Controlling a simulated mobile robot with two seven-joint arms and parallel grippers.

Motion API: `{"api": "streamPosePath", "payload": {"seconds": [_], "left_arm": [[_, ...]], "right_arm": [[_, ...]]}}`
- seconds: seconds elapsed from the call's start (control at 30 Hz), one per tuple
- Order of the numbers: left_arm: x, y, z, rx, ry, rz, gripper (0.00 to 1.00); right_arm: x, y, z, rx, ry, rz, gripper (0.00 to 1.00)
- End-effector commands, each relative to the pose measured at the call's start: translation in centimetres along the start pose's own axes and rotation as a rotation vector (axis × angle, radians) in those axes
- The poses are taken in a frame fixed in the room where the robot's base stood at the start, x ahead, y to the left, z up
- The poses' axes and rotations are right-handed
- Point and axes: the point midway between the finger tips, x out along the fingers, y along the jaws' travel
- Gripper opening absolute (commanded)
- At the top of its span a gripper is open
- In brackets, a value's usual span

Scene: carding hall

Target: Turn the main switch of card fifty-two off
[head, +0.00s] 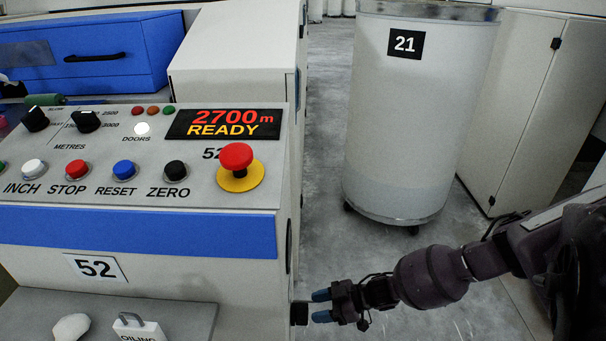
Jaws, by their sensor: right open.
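The card's control cabinet with the "52" plate (95,268) fills the left of the head view. On its right side face, low down, a black knob-like part (299,313) sticks out; it may be the main switch, but its position cannot be read from this angle. My right gripper (317,306) comes in from the right with blue fingertips apart and nothing between them. Its tips point left at the black part, very close to it; I cannot tell if they touch. The display (224,123) reads "2700 m READY". My left gripper is out of view.
A red emergency button (237,157) and a row of push buttons, including red STOP (77,169), sit on the sloped panel. A tall white can marked 21 (415,120) stands on castors behind my right arm. Grey floor (325,225) lies open between cabinet and can.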

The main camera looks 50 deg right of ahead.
Motion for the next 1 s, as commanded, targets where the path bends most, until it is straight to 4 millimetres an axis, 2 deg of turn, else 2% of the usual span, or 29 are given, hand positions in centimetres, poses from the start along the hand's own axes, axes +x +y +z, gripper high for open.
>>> {"api": "streamPosePath", "payload": {"seconds": [0.1, 0.3, 0.67, 0.77, 1.0], "left_arm": [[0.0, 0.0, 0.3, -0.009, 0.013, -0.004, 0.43], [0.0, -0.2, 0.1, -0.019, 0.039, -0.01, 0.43], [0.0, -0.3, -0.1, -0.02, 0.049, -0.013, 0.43], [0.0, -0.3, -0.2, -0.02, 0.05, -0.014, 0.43], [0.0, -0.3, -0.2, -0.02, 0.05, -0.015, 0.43]], "right_arm": [[1.9, -0.1, 0.3, 0.003, -0.002, -0.001, 0.49], [3.5, 0.0, 0.2, 0.001, -0.002, 0.0, 0.49], [4.0, 0.0, 0.0, -0.001, 0.0, 0.001, 0.49], [4.0, 0.0, 0.0, 0.0, 0.0, 0.001, 0.37], [4.0, 0.0, 0.0, 0.0, 0.0, 0.001, 0.0]]}}
